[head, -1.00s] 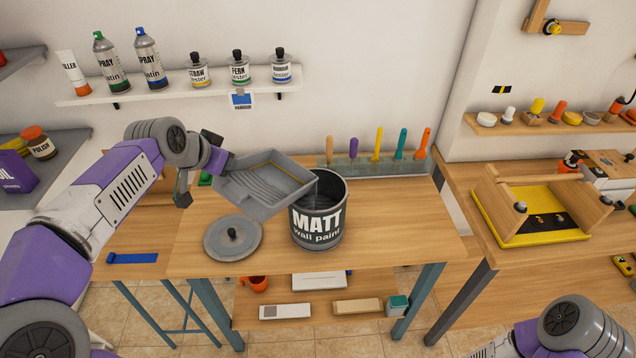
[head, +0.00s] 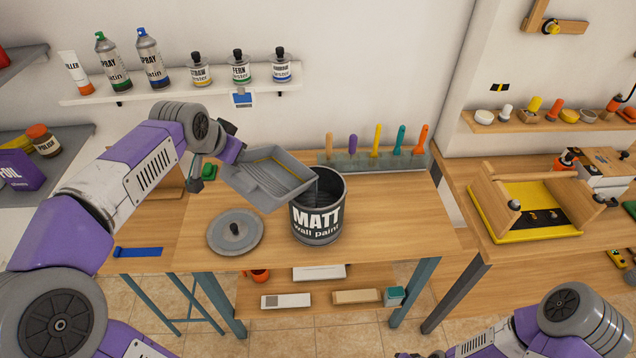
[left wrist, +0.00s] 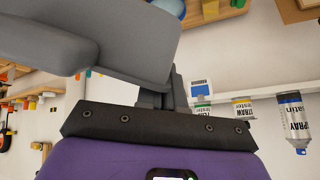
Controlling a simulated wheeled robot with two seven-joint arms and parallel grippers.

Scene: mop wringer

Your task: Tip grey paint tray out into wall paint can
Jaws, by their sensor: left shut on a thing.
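The grey paint tray (head: 268,178) is held in the air at the left of the wall paint can (head: 317,222), tilted down to the right. Its low right end is at the open top of the can, overlapping the rim in the head view. The dark can stands upright on the wooden bench, its lid off. My left gripper (head: 222,158) is shut on the tray's left end; its fingertips are mostly hidden. In the left wrist view the tray (left wrist: 110,35) fills the upper left. My right arm shows at the lower right, but its gripper is out of view.
The can's grey lid (head: 236,232) lies on the bench (head: 400,232) left of the can. A rack of colourful-handled tools (head: 376,160) stands behind it. A wall shelf (head: 180,88) holds spray cans and tester bottles above. The bench right of the can is clear.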

